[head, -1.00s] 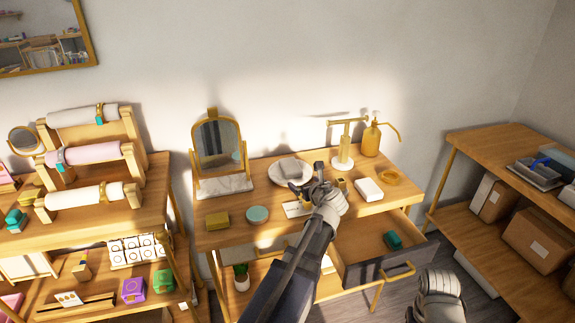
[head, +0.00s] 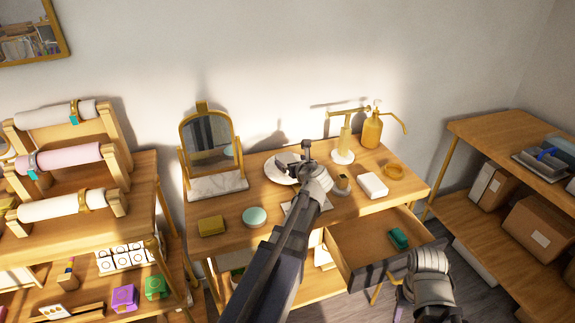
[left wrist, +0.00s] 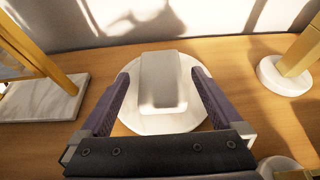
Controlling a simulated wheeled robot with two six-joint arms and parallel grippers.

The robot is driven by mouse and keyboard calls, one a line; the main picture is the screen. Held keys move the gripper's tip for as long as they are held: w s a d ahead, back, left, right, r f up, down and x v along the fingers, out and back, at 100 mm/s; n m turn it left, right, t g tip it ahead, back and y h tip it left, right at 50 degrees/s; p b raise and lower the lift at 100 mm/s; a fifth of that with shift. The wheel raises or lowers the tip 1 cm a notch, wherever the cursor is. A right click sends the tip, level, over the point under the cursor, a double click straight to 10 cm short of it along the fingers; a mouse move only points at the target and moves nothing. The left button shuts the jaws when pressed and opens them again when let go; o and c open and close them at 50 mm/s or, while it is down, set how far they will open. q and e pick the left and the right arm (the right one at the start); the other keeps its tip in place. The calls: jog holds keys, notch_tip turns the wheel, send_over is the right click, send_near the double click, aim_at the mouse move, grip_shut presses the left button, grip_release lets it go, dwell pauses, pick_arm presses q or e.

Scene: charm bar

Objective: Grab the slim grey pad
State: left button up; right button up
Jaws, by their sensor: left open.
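The slim grey pad (left wrist: 163,85) lies on a round white marble plate (left wrist: 190,118) in the left wrist view. In the head view the pad (head: 286,159) is partly hidden behind my left gripper (head: 305,152), and the plate (head: 275,172) shows beside it. My left gripper (left wrist: 160,78) is open, with one finger on each side of the pad in the picture. Gaps show between the fingers and the pad, and I cannot tell how high the fingers are above the plate. My right gripper (head: 432,262) is low in front of the open drawer; its jaws are unclear.
A mirror on a marble base (head: 217,184) stands left of the plate, and a gold stand (head: 346,138) and gold bottle (head: 372,130) stand right. A white block (head: 372,186) lies nearer the right edge. The open drawer (head: 372,240) juts out in front, holding a green item.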

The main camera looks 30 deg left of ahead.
aim_at(287, 159)
pick_arm(q)
jog(key=shift+b+x, duration=1.05)
jog(key=shift+x, duration=2)
jog(key=shift+d, duration=0.1)
jog(key=shift+c, duration=0.5)
jog(key=c, duration=1.1)
